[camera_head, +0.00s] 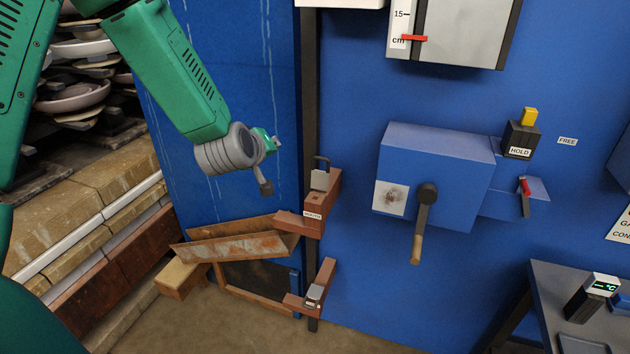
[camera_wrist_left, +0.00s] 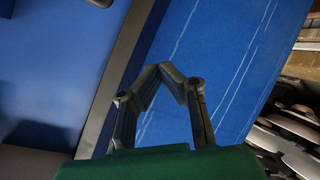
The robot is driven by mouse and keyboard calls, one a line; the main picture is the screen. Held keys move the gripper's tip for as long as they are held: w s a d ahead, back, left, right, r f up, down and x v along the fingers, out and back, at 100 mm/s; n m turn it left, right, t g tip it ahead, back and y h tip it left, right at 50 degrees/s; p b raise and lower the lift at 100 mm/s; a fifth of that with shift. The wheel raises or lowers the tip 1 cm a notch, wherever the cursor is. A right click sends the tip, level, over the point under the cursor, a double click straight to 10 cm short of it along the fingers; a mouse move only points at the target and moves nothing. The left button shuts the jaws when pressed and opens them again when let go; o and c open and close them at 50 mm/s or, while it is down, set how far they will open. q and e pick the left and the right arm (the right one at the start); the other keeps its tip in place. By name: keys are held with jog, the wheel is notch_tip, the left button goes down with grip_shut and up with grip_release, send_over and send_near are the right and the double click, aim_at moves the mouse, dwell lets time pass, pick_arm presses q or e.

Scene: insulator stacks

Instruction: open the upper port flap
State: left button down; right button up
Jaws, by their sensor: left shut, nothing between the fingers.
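My left gripper (camera_head: 266,186) is mostly hidden behind its grey wrist in the head view, in front of the blue wall panel. In the left wrist view its two dark fingers (camera_wrist_left: 168,72) meet at the tips, with nothing between them. A rusty flap-like plate (camera_head: 235,246) sits tilted at the low port, below my gripper and apart from it. The port's dark opening (camera_head: 262,281) shows beneath the plate, in a rusty frame. I cannot tell which part is the upper flap. My right gripper is not in view.
A dark vertical post (camera_head: 311,110) carries an upper brown bracket (camera_head: 318,205) and a lower one (camera_head: 312,290). A blue box with a handle (camera_head: 421,225) juts out at right. A wooden block (camera_head: 180,277) stands left of the port. Shelves of insulators (camera_head: 80,95) stand at left.

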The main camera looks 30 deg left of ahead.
pick_arm(q)
jog(key=s+d+f+m+t+y+b, duration=0.1)
jog(key=s+d+f+m+t+b, duration=0.15)
jog(key=d+f+m+b, duration=0.2)
jog(key=m+t+h+b, duration=0.1)
jog(key=m+t+b, duration=0.1)
jog(key=m+t, duration=0.3)
send_near(321, 159)
jog(key=shift+m+g, duration=0.25)
jog(key=shift+g, duration=0.2)
jog(key=x, duration=0.4)
jog(key=p+x, duration=0.1)
jog(key=x, duration=0.3)
jog(key=shift+r, duration=0.25)
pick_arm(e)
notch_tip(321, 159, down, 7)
pick_arm(q)
jog(key=shift+h, duration=0.3)
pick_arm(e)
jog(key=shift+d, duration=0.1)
